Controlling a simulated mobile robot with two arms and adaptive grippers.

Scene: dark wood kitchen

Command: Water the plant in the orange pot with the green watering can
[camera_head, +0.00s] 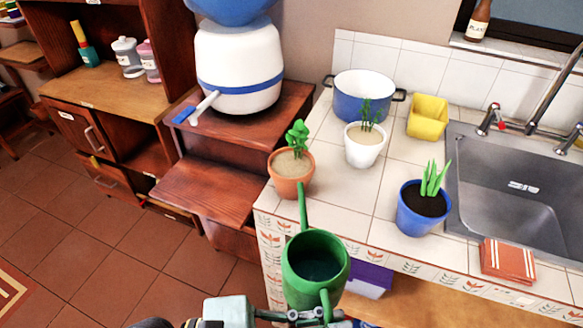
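The orange pot (290,184) stands at the counter's left corner, with pale soil and a green leafy plant (297,138). The green watering can (300,262) is in front of the counter edge, its opening facing me and dark inside. Its spout (303,212) points away toward the orange pot; the tip overlaps the pot's lower right side in the picture, and I cannot tell whether they touch. No water stream shows. My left gripper (308,315) is at the bottom edge, shut on the can's handle, with its fingers partly hidden. My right gripper is not in view.
A white pot (363,153) and a blue pot (420,218) with plants stand right of the orange pot. Behind are a blue cooking pot (362,101) and a yellow container (427,117). A sink (515,180) and folded cloth (508,260) are right; a water dispenser (240,62) is left.

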